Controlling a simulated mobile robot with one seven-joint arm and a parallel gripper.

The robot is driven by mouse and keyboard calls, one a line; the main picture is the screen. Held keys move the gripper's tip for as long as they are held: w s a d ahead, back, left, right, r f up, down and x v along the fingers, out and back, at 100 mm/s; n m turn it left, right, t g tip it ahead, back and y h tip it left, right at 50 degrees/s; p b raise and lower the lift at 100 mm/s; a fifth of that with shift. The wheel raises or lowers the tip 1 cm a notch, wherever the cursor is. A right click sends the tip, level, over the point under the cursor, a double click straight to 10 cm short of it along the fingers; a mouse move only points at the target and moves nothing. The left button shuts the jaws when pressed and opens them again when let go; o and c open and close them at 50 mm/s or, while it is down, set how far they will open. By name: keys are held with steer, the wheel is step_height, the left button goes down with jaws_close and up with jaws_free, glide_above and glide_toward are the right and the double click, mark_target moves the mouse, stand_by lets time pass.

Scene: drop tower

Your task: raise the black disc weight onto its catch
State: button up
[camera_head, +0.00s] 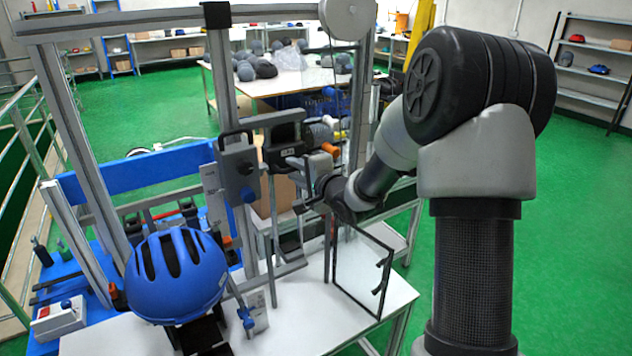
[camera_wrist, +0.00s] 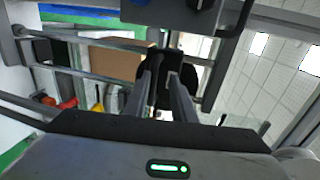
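My gripper (camera_head: 312,203) is at the front of the drop tower frame (camera_head: 222,85), beside the lower end of its carriage and rails. In the wrist view its two fingers (camera_wrist: 166,85) stand a little apart, with a dark, rounded black part (camera_wrist: 162,68) between and just beyond their tips. This may be the black disc weight; I cannot tell whether the fingers touch it. In the head view the weight is not clearly made out behind my wrist. A grey carriage block (camera_head: 240,170) with a blue knob sits on the tower. The catch cannot be told apart.
A blue helmet (camera_head: 176,277) sits at the tower's foot. A clear, black-edged panel (camera_head: 361,272) stands right of the tower on the white table (camera_head: 300,325). A red-and-white control box (camera_head: 58,318) lies at left. A cardboard box (camera_wrist: 115,60) shows behind the rails.

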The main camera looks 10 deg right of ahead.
steer(key=v, duration=1.3)
steer(key=shift+p, duration=0.35)
steer(key=shift+s+f, duration=0.1)
